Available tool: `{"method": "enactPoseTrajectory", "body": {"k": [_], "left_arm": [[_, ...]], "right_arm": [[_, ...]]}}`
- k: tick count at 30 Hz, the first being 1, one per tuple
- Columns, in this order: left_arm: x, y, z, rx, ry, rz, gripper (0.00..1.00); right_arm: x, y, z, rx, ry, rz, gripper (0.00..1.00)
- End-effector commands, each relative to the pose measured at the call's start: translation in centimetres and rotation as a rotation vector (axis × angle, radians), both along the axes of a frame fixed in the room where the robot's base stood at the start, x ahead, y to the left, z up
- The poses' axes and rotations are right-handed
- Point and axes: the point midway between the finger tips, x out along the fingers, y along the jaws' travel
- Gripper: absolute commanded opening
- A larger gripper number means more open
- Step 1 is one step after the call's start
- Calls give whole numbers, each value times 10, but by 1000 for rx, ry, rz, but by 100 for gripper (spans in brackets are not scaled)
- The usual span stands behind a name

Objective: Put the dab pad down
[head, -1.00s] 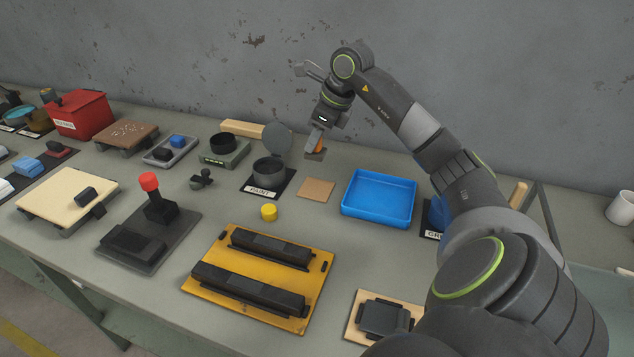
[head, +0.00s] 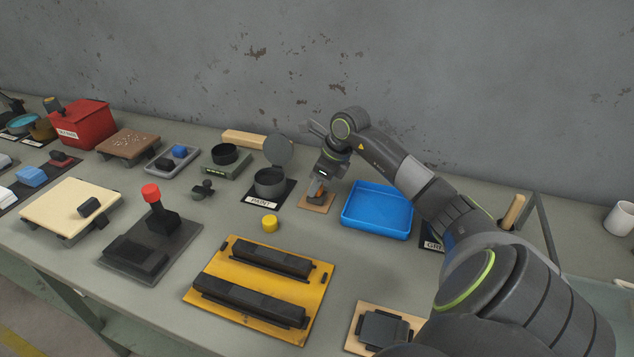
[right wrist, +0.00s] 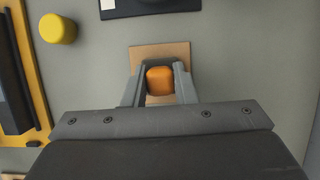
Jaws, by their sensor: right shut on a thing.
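The dab pad (right wrist: 160,80) shows its orange top between the fingers of my right gripper (right wrist: 160,84) in the right wrist view. The gripper is shut on it. In the head view my right gripper (head: 318,190) points down at the brown square mat (head: 314,206), with the pad mostly hidden by the fingers. The mat (right wrist: 160,52) also shows behind the pad in the right wrist view. The pad is over or on the mat; I cannot tell whether it touches. My left gripper is not in view.
The paint pot (head: 269,182) with its raised lid stands just left of the mat. A blue tray (head: 378,208) stands close on the right. A yellow cylinder (head: 269,223) and a yellow fixture board (head: 262,290) lie in front.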

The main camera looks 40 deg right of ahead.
Motion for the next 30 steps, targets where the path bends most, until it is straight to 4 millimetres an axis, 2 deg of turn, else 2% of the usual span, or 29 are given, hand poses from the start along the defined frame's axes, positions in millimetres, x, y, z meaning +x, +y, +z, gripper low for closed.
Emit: {"method": "enactPoseTrajectory", "body": {"k": [5,6,10,18,23,30], "left_arm": [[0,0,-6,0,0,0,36],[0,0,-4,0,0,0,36],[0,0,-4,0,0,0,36],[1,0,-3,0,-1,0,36],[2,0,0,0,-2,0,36],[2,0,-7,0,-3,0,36]], "right_arm": [[0,0,-5,0,0,0,7],[0,0,-3,0,0,0,30],[0,0,-2,0,0,0,47],[0,0,-2,0,0,0,47],[-1,-1,5,-3,-1,0,47],[-17,-11,47,-8,-3,0,47]]}}
